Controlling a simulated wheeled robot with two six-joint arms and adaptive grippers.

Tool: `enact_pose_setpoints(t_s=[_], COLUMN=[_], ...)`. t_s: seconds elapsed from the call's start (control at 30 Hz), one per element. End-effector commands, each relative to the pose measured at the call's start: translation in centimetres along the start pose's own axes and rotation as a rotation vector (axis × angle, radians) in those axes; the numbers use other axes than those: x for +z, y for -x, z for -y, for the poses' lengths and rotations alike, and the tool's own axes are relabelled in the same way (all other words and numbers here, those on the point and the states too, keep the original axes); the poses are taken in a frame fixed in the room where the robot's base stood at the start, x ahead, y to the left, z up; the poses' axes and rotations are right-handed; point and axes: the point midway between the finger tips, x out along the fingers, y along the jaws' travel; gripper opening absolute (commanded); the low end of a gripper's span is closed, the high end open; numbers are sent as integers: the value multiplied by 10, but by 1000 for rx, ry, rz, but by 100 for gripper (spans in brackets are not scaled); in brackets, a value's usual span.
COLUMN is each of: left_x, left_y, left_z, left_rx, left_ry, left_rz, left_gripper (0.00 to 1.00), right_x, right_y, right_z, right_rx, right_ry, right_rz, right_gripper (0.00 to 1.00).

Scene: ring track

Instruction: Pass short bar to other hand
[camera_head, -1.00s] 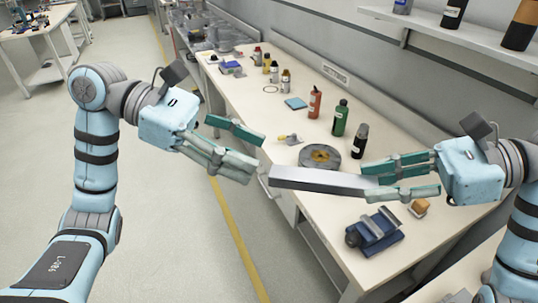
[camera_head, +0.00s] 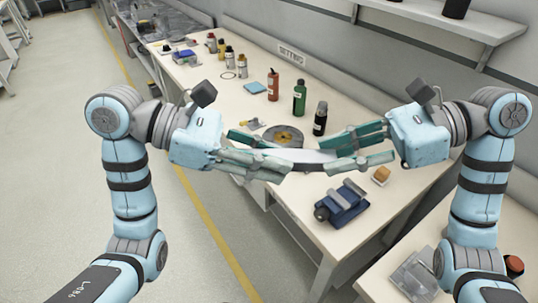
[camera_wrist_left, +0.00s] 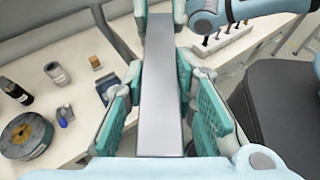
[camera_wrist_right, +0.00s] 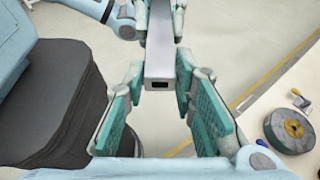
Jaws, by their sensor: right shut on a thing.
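The short bar (camera_head: 306,156) is a plain grey metal bar held level between my two grippers above the bench edge. My right gripper (camera_head: 325,154) is shut on one end of it; in the right wrist view that bar end (camera_wrist_right: 158,72) shows a dark hole between the fingertips. My left gripper (camera_head: 284,157) is open with its fingers around the other end. In the left wrist view the bar (camera_wrist_left: 160,100) runs lengthwise between the finger pads, with gaps on both sides.
Below on the white bench (camera_head: 225,98) are a dark round spool (camera_head: 283,137), a blue vise (camera_head: 343,204) and an orange block (camera_head: 381,175). Red (camera_head: 273,88), green (camera_head: 299,98) and black (camera_head: 320,119) bottles stand behind. Open floor (camera_head: 60,120) lies left.

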Motion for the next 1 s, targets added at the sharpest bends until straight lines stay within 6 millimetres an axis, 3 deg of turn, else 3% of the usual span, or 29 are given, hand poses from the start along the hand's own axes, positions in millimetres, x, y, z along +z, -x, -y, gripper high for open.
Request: enact_pose_setpoints(t_s=[0.13,0.17,0.3,0.67,1.0], left_x=[0,0,0,0,0], left_y=[0,0,0,0,0], left_z=[-1,-1,-1,0,0], left_rx=[2,2,2,2,2], left_ry=[1,1,1,1,1], left_rz=[0,1,1,1,1], left_gripper=[0,0,0,0,0], right_x=[0,0,0,0,0], right_y=[0,0,0,9,95], right_z=[-1,-1,-1,0,0], right_rx=[3,3,3,1,-2], right_ry=[2,2,2,1,0], right_rz=[0,0,0,-2,0], right_gripper=[0,29,48,48,48])
